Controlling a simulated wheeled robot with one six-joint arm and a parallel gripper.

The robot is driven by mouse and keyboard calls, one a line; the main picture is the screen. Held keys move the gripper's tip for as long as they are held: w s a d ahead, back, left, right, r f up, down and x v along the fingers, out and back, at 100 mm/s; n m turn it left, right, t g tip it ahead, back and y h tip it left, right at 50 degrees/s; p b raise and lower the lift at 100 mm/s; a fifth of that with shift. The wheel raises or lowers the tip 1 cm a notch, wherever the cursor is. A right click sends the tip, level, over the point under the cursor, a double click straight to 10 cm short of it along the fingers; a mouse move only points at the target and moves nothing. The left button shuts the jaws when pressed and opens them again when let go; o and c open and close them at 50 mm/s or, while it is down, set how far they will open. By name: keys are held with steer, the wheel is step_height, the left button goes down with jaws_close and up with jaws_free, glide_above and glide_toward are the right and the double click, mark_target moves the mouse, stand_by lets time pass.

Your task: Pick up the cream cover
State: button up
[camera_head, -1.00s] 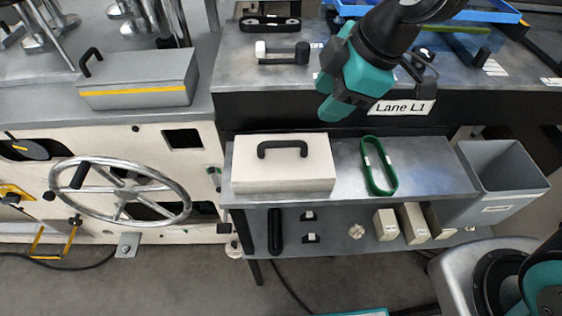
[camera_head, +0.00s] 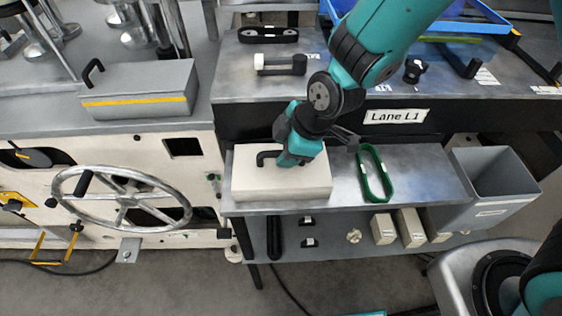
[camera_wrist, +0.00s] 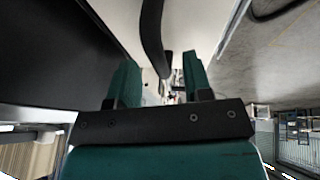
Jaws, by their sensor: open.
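The cream cover (camera_head: 262,187) is a box-shaped lid with a black bar handle (camera_head: 264,157) on top. It sits on the left part of the metal shelf below the Lane L1 sign. My gripper (camera_head: 290,160) is at the handle, over the right part of the cover, and hides part of the handle. In the wrist view, my gripper (camera_wrist: 160,85) has its two green fingers apart, with the black handle (camera_wrist: 152,40) running down ahead of the gap between them. I cannot tell whether the fingers touch the handle. The cream surface (camera_wrist: 187,25) shows behind it.
A green belt loop (camera_head: 374,174) lies on the shelf right of the cover. A grey bin (camera_head: 492,190) stands at the right end. A black upper bench edge (camera_head: 270,115) overhangs behind. A metal handwheel (camera_head: 120,197) is on the left. The lower shelf holds several small boxes.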

steer(key=shift+x, duration=1.3)
steer(key=shift+r, duration=0.1)
jaws_close()
